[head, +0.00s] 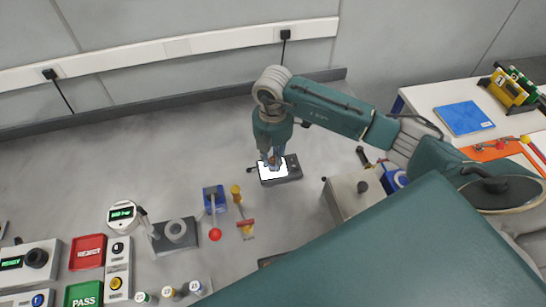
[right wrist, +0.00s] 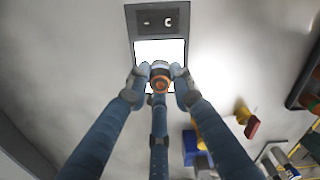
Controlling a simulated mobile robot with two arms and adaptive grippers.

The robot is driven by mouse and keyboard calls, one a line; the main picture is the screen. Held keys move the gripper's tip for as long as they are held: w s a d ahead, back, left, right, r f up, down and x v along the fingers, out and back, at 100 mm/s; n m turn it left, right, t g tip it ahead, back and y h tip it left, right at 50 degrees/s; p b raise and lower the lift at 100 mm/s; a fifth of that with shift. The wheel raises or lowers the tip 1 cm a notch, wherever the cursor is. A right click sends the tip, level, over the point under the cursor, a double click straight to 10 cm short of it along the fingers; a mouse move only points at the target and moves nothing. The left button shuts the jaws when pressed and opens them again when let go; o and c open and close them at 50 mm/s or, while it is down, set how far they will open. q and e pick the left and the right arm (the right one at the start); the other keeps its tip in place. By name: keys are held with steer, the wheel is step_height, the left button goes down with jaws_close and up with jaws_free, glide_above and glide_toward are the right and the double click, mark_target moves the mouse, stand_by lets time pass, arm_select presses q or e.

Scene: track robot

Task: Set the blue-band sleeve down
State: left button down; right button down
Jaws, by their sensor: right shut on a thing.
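My right gripper (head: 271,162) hangs over a dark box (head: 294,173) with a bright white panel (head: 266,173). In the right wrist view, its fingers (right wrist: 159,84) are shut on a small round sleeve (right wrist: 160,83) with a copper-brown end. I cannot make out a blue band on it. The sleeve is in front of the white panel (right wrist: 160,50) in that view; I cannot tell whether it touches the panel. My left gripper is not in view.
Left of the box are a blue stand with a red-knobbed lever (head: 213,205), a yellow-and-red tool (head: 245,222) and a grey ring block (head: 176,235). Red REJECT (head: 87,252) and green PASS (head: 83,294) plates lie farther left. A metal box (head: 350,197) stands to the right.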

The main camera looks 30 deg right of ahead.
mark_target(273, 159)
steer(key=shift+f, duration=0.15)
steer(key=c, duration=1.7)
jaws_free()
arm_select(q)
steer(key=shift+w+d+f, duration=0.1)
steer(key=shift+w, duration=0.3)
arm_select(e)
steer(key=shift+o, duration=0.9)
steer(key=shift+r, duration=0.3)
arm_select(q)
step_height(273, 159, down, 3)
steer(key=b, duration=0.3)
arm_select(e)
step_height(273, 159, up, 12)
